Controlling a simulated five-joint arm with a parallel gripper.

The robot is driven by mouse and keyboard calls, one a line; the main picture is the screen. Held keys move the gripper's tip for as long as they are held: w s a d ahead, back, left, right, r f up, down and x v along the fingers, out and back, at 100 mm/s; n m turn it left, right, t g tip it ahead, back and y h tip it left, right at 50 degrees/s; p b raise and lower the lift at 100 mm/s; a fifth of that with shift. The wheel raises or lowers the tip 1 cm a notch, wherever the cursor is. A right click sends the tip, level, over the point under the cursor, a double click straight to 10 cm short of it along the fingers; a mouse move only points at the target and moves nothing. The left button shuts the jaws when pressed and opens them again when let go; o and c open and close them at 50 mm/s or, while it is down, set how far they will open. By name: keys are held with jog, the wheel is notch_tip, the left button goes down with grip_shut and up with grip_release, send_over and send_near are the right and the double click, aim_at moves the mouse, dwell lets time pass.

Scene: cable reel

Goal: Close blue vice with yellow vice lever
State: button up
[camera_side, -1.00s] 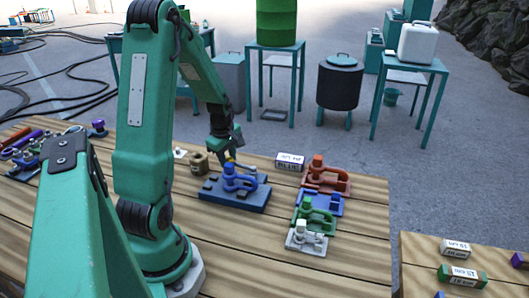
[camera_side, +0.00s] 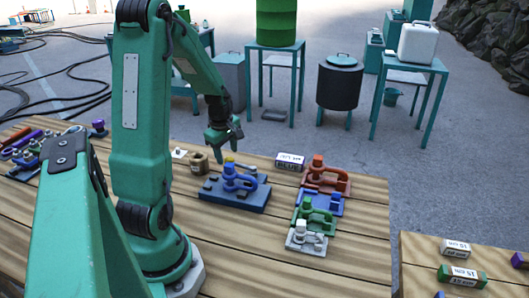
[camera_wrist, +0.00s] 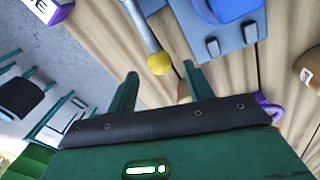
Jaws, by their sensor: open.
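The blue vice (camera_side: 238,181) stands on its blue base plate (camera_side: 252,204) in the middle of the wooden table in the side view. Part of it also shows at the top of the wrist view (camera_wrist: 230,38). Its lever is a grey rod (camera_wrist: 140,27) with a yellow knob (camera_wrist: 159,63) at the end; the knob shows small in the side view (camera_side: 229,159). My gripper (camera_side: 226,143) is above the vice, close over the knob. In the wrist view its two fingers are spread (camera_wrist: 160,72), with the knob between or just beyond their tips. I cannot see contact.
Right of the vice stand orange (camera_side: 328,178), green (camera_side: 315,220) and white (camera_side: 306,238) vices. A labelled block (camera_side: 290,162) lies behind, and a brown nut (camera_side: 198,162) lies left. Tools crowd the far left. Bare planks lie in front.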

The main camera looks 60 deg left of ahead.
jog(key=shift+s+d+r, duration=0.15)
jog(key=shift+r, duration=1.1)
jog(key=shift+s+d+r, duration=0.15)
jog(key=shift+r, duration=1.1)
jog(key=shift+c, duration=0.2)
jog(key=c, duration=0.7)
jog(key=shift+s+d+r, duration=0.1)
jog(key=shift+d+r, duration=0.05)
jog(key=c, duration=0.4)
jog(key=shift+s+d+r+m, duration=0.35)
jog(key=shift+d+m, duration=0.05)
jog(key=shift+m, duration=0.6)
jog(key=s+d+r+m+t+y, duration=0.1)
jog(key=s+d+m, duration=0.3)
jog(key=m, duration=0.7)
jog(key=shift+s+d+r, duration=0.4)
jog(key=shift+d+r, duration=0.5)
jog(key=shift+d, duration=0.1)
